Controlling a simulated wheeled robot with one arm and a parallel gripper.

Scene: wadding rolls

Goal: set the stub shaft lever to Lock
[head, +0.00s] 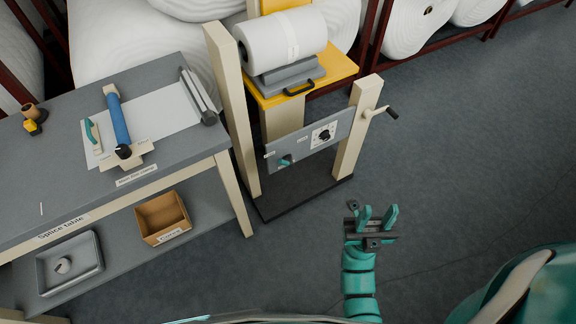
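A grey panel (308,144) is fixed across two cream posts of a stand. A small teal lever (285,162) sits at the panel's lower left; I take it for the stub shaft lever. Its labels are too small to read, so I cannot tell its setting. A black knob on a white dial (324,135) sits on the panel's right half. My gripper (378,214) is in front of the stand, right of and below the panel in the picture. Its two teal fingers are apart with nothing between them, and it is clear of the panel.
A crank handle (388,113) sticks out of the right post. A white roll (286,40) rests above a yellow shelf (337,68). The grey splice table (60,188), with tools on it, stands left, with a cardboard box (163,217) below. The floor (470,150) at right is open.

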